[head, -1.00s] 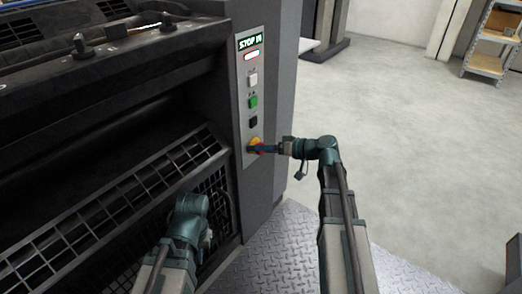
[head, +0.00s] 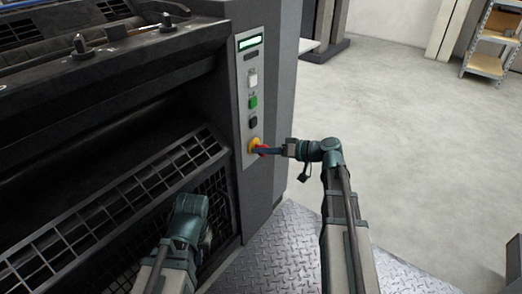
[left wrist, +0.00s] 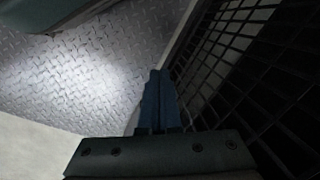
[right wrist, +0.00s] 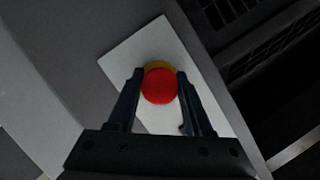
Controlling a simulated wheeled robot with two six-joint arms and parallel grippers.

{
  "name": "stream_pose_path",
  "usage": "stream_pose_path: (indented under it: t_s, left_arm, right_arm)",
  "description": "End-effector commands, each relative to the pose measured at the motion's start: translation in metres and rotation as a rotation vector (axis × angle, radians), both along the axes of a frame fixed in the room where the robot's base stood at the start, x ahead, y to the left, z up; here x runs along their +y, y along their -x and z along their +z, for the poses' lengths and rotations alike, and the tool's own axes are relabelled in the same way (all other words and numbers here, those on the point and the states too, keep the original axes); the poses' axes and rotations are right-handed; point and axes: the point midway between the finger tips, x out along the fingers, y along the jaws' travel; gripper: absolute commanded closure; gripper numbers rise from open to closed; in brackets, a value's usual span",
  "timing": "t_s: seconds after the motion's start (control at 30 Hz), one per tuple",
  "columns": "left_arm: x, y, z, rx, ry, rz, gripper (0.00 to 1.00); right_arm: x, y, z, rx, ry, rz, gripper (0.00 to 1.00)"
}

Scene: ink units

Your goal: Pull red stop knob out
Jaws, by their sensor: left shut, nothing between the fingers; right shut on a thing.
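The red stop knob (right wrist: 158,88) sits on a yellow collar (right wrist: 160,66) at the bottom of the control panel. It also shows in the head view (head: 262,149), beside the yellow collar (head: 253,143). My right gripper (right wrist: 157,78) is shut on the red knob, one finger on each side of it. In the head view my right gripper (head: 270,150) reaches the knob from the right. My left gripper (left wrist: 159,74) is shut and empty, pointing down beside the grid guard. In the head view my left arm hides its fingertips.
The panel (head: 243,76) holds a lit display (head: 251,42), a white button (head: 252,78), a green button (head: 253,102) and a black button (head: 252,122). A grid guard (left wrist: 250,60) is close to my left gripper. Open floor (head: 410,120) lies to the right.

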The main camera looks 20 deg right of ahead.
Motion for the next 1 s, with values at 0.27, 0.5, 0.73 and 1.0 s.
stream_pose_path:
  t_s: [0.27, 0.5, 0.73, 1.0]
  left_arm:
    - [0.000, 0.000, 0.000, 0.000, 0.000, 0.000, 1.00]
    - [0.000, 0.000, 0.000, 0.000, 0.000, 0.000, 1.00]
    - [0.000, 0.000, 0.000, 0.000, 0.000, 0.000, 1.00]
    - [0.000, 0.000, 0.013, 0.001, 0.000, 0.000, 1.00]
  right_arm:
    - [-0.005, 0.006, 0.000, 0.001, 0.002, -0.001, 1.00]
    - [-0.004, 0.006, 0.000, 0.000, 0.001, -0.001, 0.19]
    - [-0.005, 0.005, 0.000, 0.000, 0.001, -0.001, 0.19]
    - [-0.031, 0.025, 0.013, -0.001, 0.000, -0.006, 0.19]
